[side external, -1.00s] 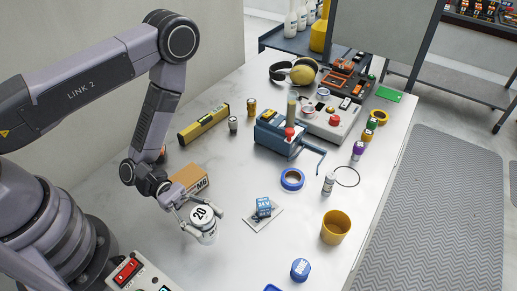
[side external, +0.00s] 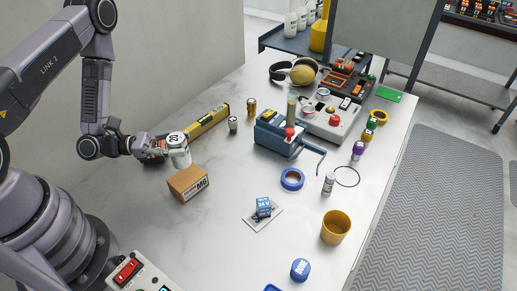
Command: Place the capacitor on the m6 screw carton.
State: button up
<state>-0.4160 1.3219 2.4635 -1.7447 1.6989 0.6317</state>
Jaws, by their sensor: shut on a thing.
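A white cylinder marked 20 on its top (side external: 180,158), which I take to be the capacitor, is upright in my gripper (side external: 172,149). My gripper is shut on it from the left, and the fingers are partly hidden by it. The brown M6 screw carton (side external: 188,184) stands on the table just below the cylinder in the picture. The cylinder's lower end appears close to the carton's back top edge. I cannot tell whether it is above the carton or behind it.
The table in front of the carton is clear.

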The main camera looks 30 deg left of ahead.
aim_at(182, 158)
jog(key=shift+f, duration=2.25)
jog(key=o, duration=1.2)
jog(key=shift+f, duration=0.15)
